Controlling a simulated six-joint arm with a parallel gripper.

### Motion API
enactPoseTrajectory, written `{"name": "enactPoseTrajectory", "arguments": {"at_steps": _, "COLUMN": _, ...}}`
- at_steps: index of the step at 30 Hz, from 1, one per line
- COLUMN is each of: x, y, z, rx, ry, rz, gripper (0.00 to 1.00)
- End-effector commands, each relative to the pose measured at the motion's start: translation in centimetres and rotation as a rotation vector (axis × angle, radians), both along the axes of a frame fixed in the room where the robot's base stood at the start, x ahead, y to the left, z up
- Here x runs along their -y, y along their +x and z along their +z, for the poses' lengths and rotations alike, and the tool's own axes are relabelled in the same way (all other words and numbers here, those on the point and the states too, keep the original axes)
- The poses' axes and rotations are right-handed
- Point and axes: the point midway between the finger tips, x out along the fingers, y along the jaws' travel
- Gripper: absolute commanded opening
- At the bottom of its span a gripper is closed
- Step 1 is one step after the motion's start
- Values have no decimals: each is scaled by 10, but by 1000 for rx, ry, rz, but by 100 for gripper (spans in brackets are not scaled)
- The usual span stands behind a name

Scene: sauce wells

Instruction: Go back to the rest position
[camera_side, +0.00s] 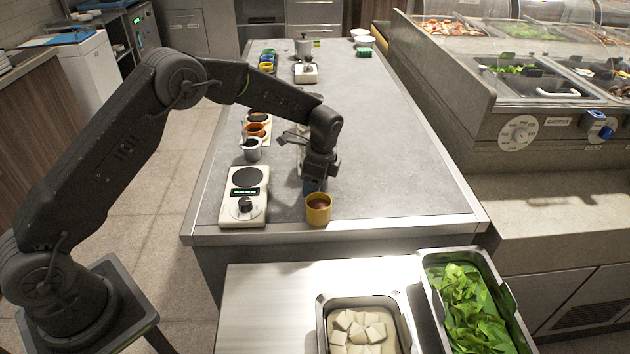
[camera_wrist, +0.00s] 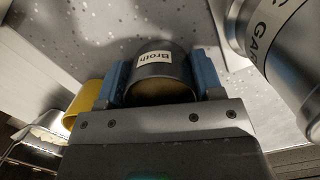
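My gripper (camera_side: 312,184) is low over the front part of the grey counter, just behind a yellow cup (camera_side: 318,209) with brown contents. In the wrist view, a dark cup labelled "Broth" (camera_wrist: 160,72) sits between the blue finger pads of my gripper (camera_wrist: 163,85). The pads are very close to its sides; I cannot tell whether they press on it. The yellow cup also shows in the wrist view (camera_wrist: 85,103), left of the gripper. In the side view, the dark cup is mostly hidden by the gripper.
A scale (camera_side: 245,196) stands left of the gripper, with small cups (camera_side: 252,148) behind it. A silver cylinder with lettering (camera_wrist: 288,50) is close on the right in the wrist view. Pans of white blocks (camera_side: 357,330) and green leaves (camera_side: 470,310) are in front. The counter's right side is clear.

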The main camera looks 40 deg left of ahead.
Motion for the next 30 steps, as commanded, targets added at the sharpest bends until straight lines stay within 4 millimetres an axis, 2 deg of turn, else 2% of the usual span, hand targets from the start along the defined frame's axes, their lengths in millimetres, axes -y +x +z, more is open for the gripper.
{"name": "enactPoseTrajectory", "arguments": {"at_steps": 2, "x": 0, "y": 0, "z": 0, "rx": 1, "ry": 0, "rz": 0, "gripper": 67}}
{"name": "enactPoseTrajectory", "arguments": {"at_steps": 9, "x": 0, "y": 0, "z": 0, "rx": 0, "ry": 0, "rz": 0, "gripper": 90}}
{"name": "enactPoseTrajectory", "arguments": {"at_steps": 17, "x": 0, "y": 0, "z": 1, "rx": 0, "ry": 0, "rz": 0, "gripper": 90}}
{"name": "enactPoseTrajectory", "arguments": {"at_steps": 30, "x": 0, "y": 1, "z": 37, "rx": 2, "ry": 0, "rz": 0, "gripper": 90}}
